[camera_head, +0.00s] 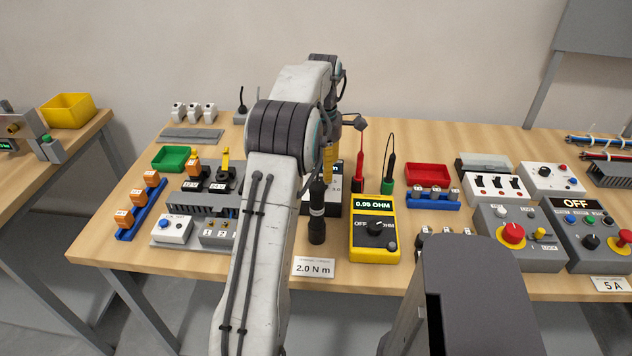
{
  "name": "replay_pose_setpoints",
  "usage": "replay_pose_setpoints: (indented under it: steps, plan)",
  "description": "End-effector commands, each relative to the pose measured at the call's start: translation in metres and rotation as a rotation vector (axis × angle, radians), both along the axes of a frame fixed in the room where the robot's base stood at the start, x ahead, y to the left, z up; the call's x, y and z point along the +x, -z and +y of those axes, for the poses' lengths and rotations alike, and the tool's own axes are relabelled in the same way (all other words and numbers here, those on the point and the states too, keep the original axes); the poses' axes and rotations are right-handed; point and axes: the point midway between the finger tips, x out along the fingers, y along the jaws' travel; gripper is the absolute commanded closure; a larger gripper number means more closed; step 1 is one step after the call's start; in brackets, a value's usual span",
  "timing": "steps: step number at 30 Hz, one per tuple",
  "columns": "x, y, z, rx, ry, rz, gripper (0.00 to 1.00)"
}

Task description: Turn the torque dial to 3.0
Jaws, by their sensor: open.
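No torque dial can be made out, and my arm covers the box's left side. A placard (314,268) at the table's front edge reads 2.0 N m. A black upright tool with a pale ring (317,212) stands in front of the box. A yellow handle-like part (328,163) shows above it, beside my arm.
A red bin (427,174) and control boxes crowd the right; a green bin (171,158) and connectors (208,177) fill the left.

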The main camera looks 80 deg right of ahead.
Motion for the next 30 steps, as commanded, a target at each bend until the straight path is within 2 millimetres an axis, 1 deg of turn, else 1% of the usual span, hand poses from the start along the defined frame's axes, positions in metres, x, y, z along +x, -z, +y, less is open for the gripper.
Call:
replay_pose_setpoints:
  steps: [1,3,10,15,24,25,30]
  plan:
    - [0.000,0.008,0.001,0.004,0.000,0.000,0.41]
    - [0.000,0.017,0.001,0.004,0.000,0.000,0.41]
    - [0.001,0.039,0.001,0.002,0.001,0.000,0.41]
    - [0.001,0.047,0.000,0.001,0.001,0.000,0.41]
    - [0.001,0.048,0.000,0.000,0.001,0.000,0.41]
    - [0.001,0.048,0.000,0.000,0.001,0.000,0.39]
    - [0.001,0.048,0.000,0.000,0.001,0.000,0.54]
